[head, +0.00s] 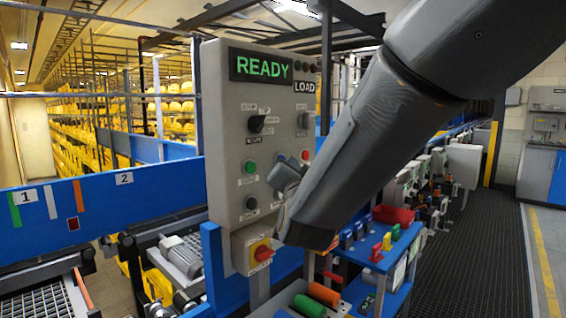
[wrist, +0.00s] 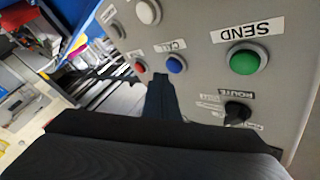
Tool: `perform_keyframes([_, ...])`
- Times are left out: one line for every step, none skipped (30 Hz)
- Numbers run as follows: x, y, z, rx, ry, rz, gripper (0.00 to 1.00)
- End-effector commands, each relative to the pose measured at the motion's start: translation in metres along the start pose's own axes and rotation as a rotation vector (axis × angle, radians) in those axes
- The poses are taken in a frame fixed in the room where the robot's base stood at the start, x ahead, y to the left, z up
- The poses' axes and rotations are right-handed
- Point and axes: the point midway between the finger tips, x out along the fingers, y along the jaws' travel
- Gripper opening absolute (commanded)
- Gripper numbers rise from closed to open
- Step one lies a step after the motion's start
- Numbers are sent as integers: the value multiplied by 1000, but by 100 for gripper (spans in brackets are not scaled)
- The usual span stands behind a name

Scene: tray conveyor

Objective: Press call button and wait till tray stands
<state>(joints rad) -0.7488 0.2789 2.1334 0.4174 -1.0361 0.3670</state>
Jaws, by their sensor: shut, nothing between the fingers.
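The grey control panel (head: 228,130) stands upright in the head view, and its display (head: 261,66) reads READY in green. The blue call button (wrist: 176,64) shows in the wrist view, where the panel appears upside down. A red button (wrist: 140,68) is beside it, and the green SEND button (wrist: 244,60) is on its other side. My gripper (wrist: 160,78) is shut and empty, its tips in front of the panel close to the blue button. I cannot tell whether they touch it. In the head view my gripper (head: 284,176) and arm cover part of the panel. I cannot make out a tray for certain.
A red and yellow switch (head: 262,252) sits below the panel. A blue rail (head: 150,195) marked 1 and 2 runs to the left, with conveyor sections under it. A blue stand (head: 392,250) with coloured items is below my arm. A dark floor mat (head: 475,240) lies clear at right.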

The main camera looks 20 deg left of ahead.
Motion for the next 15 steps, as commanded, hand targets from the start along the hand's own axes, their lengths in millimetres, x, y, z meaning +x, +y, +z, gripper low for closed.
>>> perform_keyframes([0, 0, 0, 0, 0, 0, 0])
perform_keyframes([0, 0, 0, 0, 0, 0, 0])
perform_keyframes([0, 0, 0, 0, 0, 0, 0])
perform_keyframes([0, 0, 0, 0, 0, 0, 0])
perform_keyframes([0, 0, 0, 0, 0, 0, 0])
perform_keyframes([0, 0, 0, 0, 0, 0, 0])
perform_keyframes([0, 0, 0, 0, 0, 0, 0])
perform_keyframes([0, 0, 0, 0, 0, 0, 0])
perform_keyframes([1, -1, 1, 0, 0, 0, 0])
perform_keyframes([2, -1, 2, 0, 0, 0, 0])
perform_keyframes([2, -1, 2, 0, 0, 0, 0])
perform_keyframes([3, -2, 3, 0, -1, 0, 0])
perform_keyframes([4, -3, 4, 1, -1, 0, 0])
perform_keyframes([5, -3, 4, 1, -1, 0, 0])
perform_keyframes([6, -4, 4, 1, 0, 0, 0])
